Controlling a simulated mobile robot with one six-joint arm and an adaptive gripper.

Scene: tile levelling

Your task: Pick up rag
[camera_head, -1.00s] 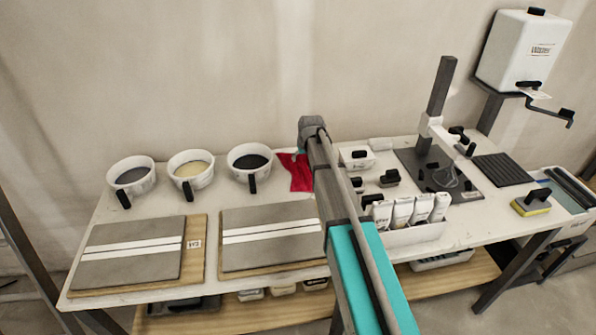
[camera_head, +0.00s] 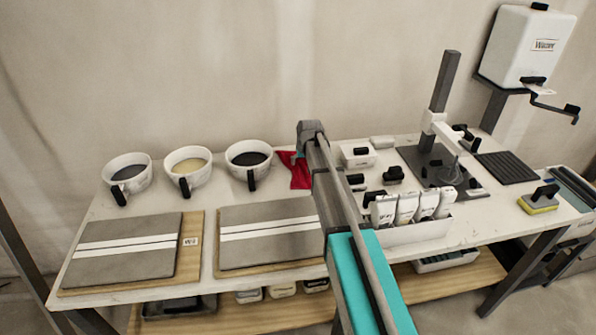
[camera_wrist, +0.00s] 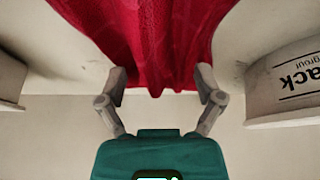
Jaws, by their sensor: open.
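The red rag (camera_head: 297,172) lies on the white table, to the right of the bowl with black contents, partly hidden behind my arm in the head view. In the wrist view the rag (camera_wrist: 150,40) fills the top middle, with its folded lower edge between my fingers. My gripper (camera_wrist: 161,78) is open, with one finger on each side of the rag's edge. In the head view the fingers are hidden behind my arm; whether they touch the cloth cannot be told.
The bowl with black contents (camera_head: 249,164) stands close left of the rag; its label shows in the wrist view. A white box (camera_head: 357,155) stands to the right. Two tile boards (camera_head: 136,247) lie in front. A rack of white bottles (camera_head: 410,212) is at right.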

